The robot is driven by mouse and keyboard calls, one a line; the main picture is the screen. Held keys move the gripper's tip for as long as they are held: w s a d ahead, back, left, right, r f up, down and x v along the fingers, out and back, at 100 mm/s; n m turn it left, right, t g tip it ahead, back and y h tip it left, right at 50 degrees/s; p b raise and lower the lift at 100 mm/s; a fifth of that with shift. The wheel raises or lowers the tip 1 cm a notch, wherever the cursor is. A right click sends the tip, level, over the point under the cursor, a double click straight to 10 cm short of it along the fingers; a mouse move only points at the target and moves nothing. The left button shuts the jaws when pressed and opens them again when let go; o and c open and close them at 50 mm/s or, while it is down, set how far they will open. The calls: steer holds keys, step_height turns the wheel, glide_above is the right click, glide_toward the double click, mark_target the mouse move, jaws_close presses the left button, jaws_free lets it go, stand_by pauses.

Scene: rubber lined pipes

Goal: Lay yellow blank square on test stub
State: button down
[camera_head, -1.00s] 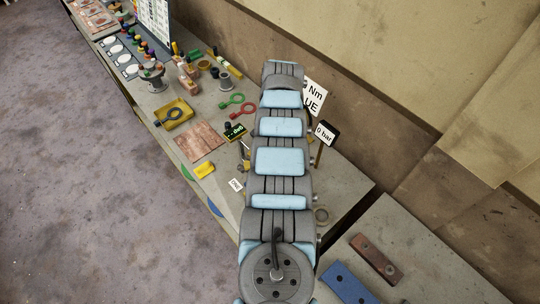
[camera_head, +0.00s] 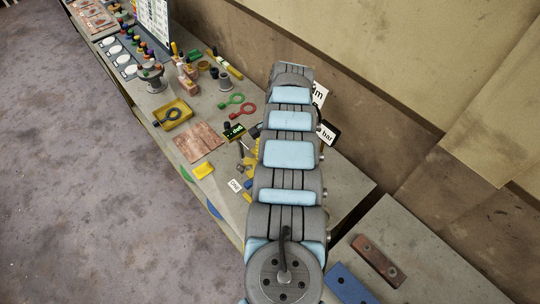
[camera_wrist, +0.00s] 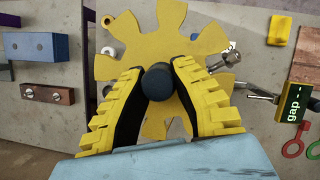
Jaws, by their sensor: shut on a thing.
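In the wrist view, my gripper (camera_wrist: 157,83) has yellow stepped fingers with dark pads. It is shut on a dark round knob (camera_wrist: 164,82). A yellow plate (camera_wrist: 152,50) with broad notched teeth lies behind the knob, partly covered by the fingers; I cannot tell whether it rests on anything. A small plain yellow piece (camera_head: 203,171) lies at the bench's front edge in the head view; it also shows in the wrist view (camera_wrist: 282,28). I cannot tell which yellow piece is the blank square. I cannot identify the test stub.
A gap display (camera_wrist: 294,110) stands near red (camera_wrist: 293,145) and green rings. A metal bolt (camera_wrist: 226,58) is beside the toothed plate. A rusty sheet (camera_head: 199,142) and yellow tray (camera_head: 172,114) lie on the bench. A blue block (camera_head: 347,284) and brown block (camera_head: 379,261) sit on the separate right bench.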

steer(key=shift+f+m+b, duration=0.2)
steer(key=shift+m+b, duration=0.1)
steer(key=shift+m, duration=0.2)
steer(key=shift+w+f+m+y+b, duration=0.3)
steer(key=shift+f+m+b, duration=0.1)
steer(key=shift+f, duration=0.15)
stand_by(0.6)
steer(key=shift+w, duration=0.2)
steer(key=shift+w+a+f+m+t, duration=0.1)
steer(key=shift+w+a+m+t, duration=0.2)
steer(key=shift+m+t, duration=0.15)
steer(key=shift+w+a+y+b, duration=0.1)
steer(key=shift+y+b, duration=0.2)
steer(key=shift+b, duration=0.05)
steer(key=shift+w+d+f+m+b, duration=0.2)
steer(key=shift+f+m+b, duration=0.1)
steer(key=shift+f+m, duration=0.15)
steer(key=shift+w+d+f+m+b, duration=0.1)
steer(key=shift+d+f+m+b, duration=0.15)
steer(key=shift+f+m, duration=0.2)
steer(key=shift+w+a+f+m+t+b, duration=0.15)
steer(key=shift+w+f+m+t+b, duration=0.1)
steer(key=shift+w+f+m+b, duration=0.15)
steer(key=shift+w+f+m, duration=0.1)
steer(key=shift+f+m, duration=0.1)
steer(key=shift+m, duration=0.25)
